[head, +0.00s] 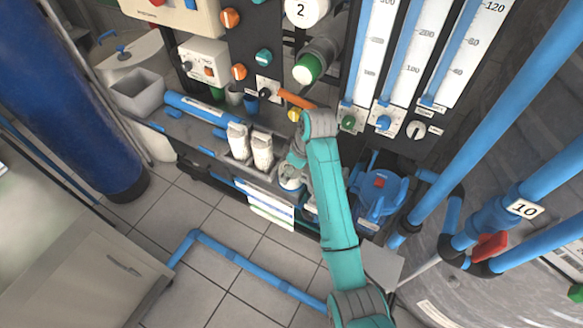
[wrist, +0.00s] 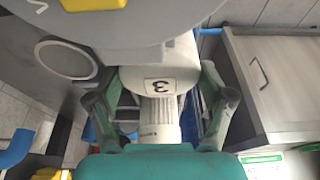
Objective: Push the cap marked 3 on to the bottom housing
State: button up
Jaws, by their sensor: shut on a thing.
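The white cap marked 3 (wrist: 160,84) is between the fingers of my gripper (wrist: 160,108) in the wrist view, with its label upside down and a ribbed pale neck below it. In the head view my gripper (head: 291,174) is low in front of the rack, beside the bench edge, with a pale round part at its end. The fingers are shut on the cap. A dark housing with a pale, green-rimmed end (head: 307,68) sits higher on the rack, under a plate marked 2. I cannot make out the bottom housing for sure; my arm covers part of the lower rack.
Two white bottles (head: 250,146) stand close left of my gripper. A blue pump (head: 380,190) is to the right, near blue pipes (head: 500,120). A large grey rounded shape (wrist: 150,22) fills the wrist view's top. Open tiled floor (head: 210,250) lies at lower left.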

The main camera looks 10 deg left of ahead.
jog(key=shift+r, duration=4.45)
jog(key=shift+s, duration=0.1)
